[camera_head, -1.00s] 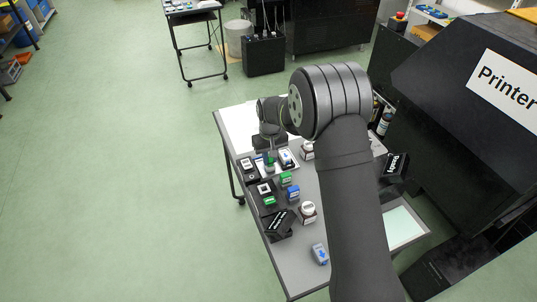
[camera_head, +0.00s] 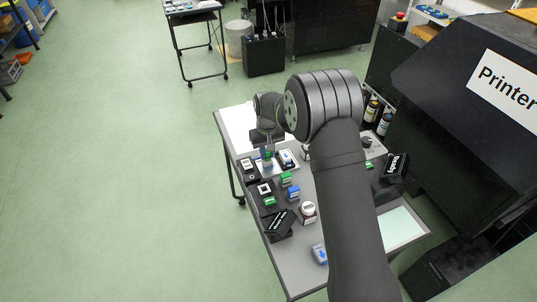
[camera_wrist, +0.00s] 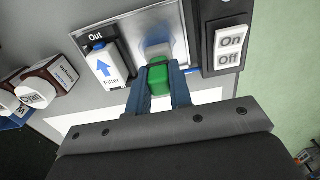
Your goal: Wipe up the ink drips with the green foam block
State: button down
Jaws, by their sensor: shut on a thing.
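A green foam block (camera_wrist: 159,79) is between the two blue fingers of my gripper (camera_wrist: 159,88), which is shut on it. The block is at the near part of a shiny metal tray (camera_wrist: 202,95); I cannot tell whether it touches the surface. In the head view, my gripper (camera_head: 267,149) is over the far left of the grey table, with the green block just below it.
An On/Off switch panel (camera_wrist: 230,42) stands close right of the tray in the wrist view. A white Filter block (camera_wrist: 105,67) with a blue arrow stands left. Brown bottles (camera_wrist: 51,80) are further left. Several small stamp-like blocks (camera_head: 287,179) stand nearer on the table.

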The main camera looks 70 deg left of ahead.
jog(key=shift+a, duration=0.35)
jog(key=shift+d, duration=0.15)
jog(key=shift+d, duration=0.9)
jog(key=shift+d, duration=0.1)
jog(key=shift+d+f, duration=0.1)
jog(key=shift+d, duration=0.8)
jog(key=shift+a, duration=2.05)
jog(key=shift+r, duration=3.55)
